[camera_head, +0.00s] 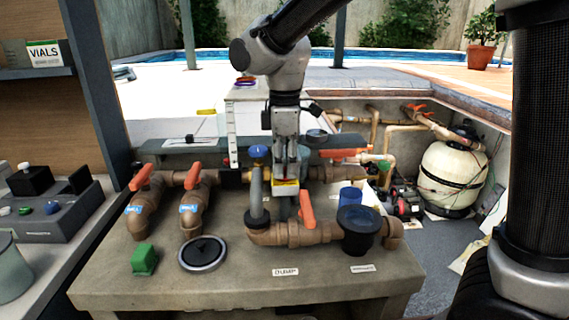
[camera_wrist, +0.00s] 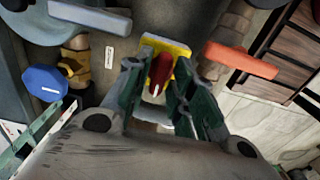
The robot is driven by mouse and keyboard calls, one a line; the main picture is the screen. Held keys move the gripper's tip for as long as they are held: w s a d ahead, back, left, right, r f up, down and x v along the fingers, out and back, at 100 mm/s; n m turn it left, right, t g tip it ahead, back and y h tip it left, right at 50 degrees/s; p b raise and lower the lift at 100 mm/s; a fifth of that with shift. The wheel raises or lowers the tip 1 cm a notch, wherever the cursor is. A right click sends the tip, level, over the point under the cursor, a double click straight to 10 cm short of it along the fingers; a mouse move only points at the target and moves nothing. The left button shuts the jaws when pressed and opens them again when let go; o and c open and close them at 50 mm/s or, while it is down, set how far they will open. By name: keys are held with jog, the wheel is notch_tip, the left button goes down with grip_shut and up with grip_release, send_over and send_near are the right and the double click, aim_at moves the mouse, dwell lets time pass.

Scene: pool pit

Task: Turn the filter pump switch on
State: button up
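A red lever on a yellow plate shows in the wrist view; the lever (camera_wrist: 160,72) stands between my two fingertips and the plate (camera_wrist: 176,49) lies behind it. I cannot read a label that marks it as the filter pump switch. My gripper (camera_wrist: 162,84) points down at it, fingers apart on either side of the lever. I cannot tell whether they press on it. In the head view my gripper (camera_head: 286,170) hangs over the pipe bench, and only a little of the yellow plate (camera_head: 286,184) shows below the fingers.
Brown pipes with orange handles (camera_head: 194,176) crowd the bench (camera_head: 240,278). An upright grey pipe with a blue cap (camera_head: 258,152) is close to my gripper's left. An orange handle (camera_wrist: 241,60) is at its right in the wrist view.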

grip_shut()
jog(key=shift+m, duration=0.3)
jog(key=m, duration=1.7)
jog(key=shift+m, duration=0.3)
dwell(0.3)
